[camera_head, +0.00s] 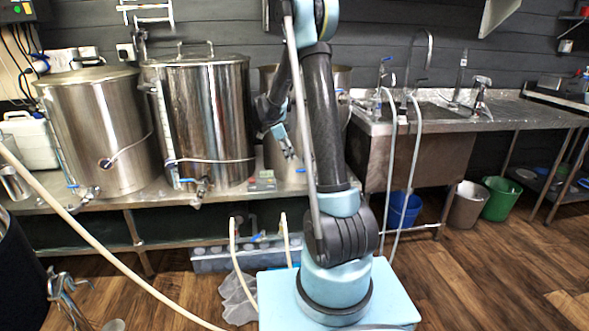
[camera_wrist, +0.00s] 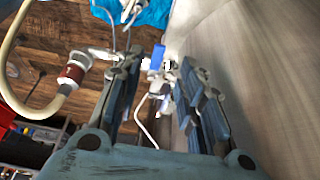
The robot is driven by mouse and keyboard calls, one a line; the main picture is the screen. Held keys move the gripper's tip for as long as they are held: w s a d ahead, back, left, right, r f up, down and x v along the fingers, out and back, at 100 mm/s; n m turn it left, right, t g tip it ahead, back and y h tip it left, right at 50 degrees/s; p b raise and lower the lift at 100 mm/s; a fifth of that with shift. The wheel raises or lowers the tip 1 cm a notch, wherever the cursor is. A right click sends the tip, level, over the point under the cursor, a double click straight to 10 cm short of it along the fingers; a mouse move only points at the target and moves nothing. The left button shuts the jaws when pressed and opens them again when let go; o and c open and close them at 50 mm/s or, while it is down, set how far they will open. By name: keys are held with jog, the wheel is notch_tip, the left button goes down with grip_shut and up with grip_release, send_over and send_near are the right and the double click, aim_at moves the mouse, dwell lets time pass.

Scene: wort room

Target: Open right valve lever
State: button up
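In the wrist view a small valve with a blue lever (camera_wrist: 157,57) shows between and beyond my fingertips, close to a large metal wall (camera_wrist: 260,60). My gripper (camera_wrist: 160,68) is open, with one finger on each side of the valve in the picture. I cannot tell whether a finger touches it. In the head view my gripper (camera_head: 285,148) hangs in front of the right steel kettle (camera_head: 343,82), which my arm partly covers. The right valve is not clearly visible there. The left kettle's blue lever (camera_head: 73,186) and the middle kettle's blue lever (camera_head: 186,180) show low on their fronts.
The middle kettle (camera_head: 210,110) and left kettle (camera_head: 100,130) stand on a metal bench left of my arm. A small control box (camera_head: 262,181) lies near the bench edge. A hose with a red fitting (camera_wrist: 74,72) is left of my fingers. A sink (camera_head: 430,115) stands right.

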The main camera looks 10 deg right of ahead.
jog(key=x, duration=0.7)
jog(key=shift+d, duration=0.1)
grip_shut()
